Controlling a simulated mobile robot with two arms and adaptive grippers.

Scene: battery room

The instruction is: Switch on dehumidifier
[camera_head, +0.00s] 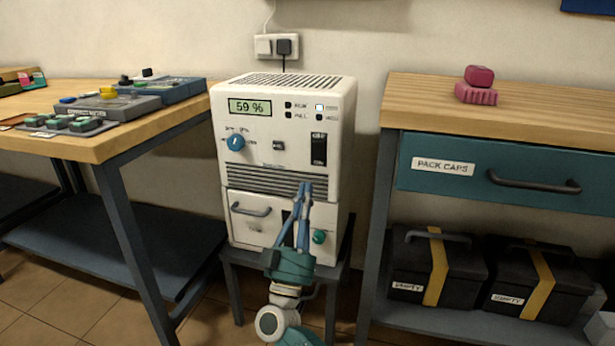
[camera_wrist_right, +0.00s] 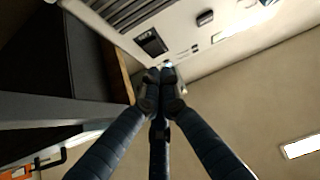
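The dehumidifier (camera_head: 262,165) is a white box on a low dark stand between two benches. Its display (camera_head: 250,107) reads 59 %. A blue dial (camera_head: 236,142) is at its front left and a black rocker switch (camera_head: 319,150) at its front right. In the right wrist view, the fingertips (camera_wrist_right: 160,76) are together below the dark switch (camera_wrist_right: 152,42). Contact cannot be told. My left gripper is not in view.
A wooden bench (camera_head: 130,135) with battery devices stands at left. Another bench (camera_head: 550,119) with a teal drawer (camera_head: 440,163) stands at right, black cases (camera_head: 437,270) below it. A drawer with a handle (camera_head: 250,210) and a green knob (camera_head: 319,236) are low on the dehumidifier.

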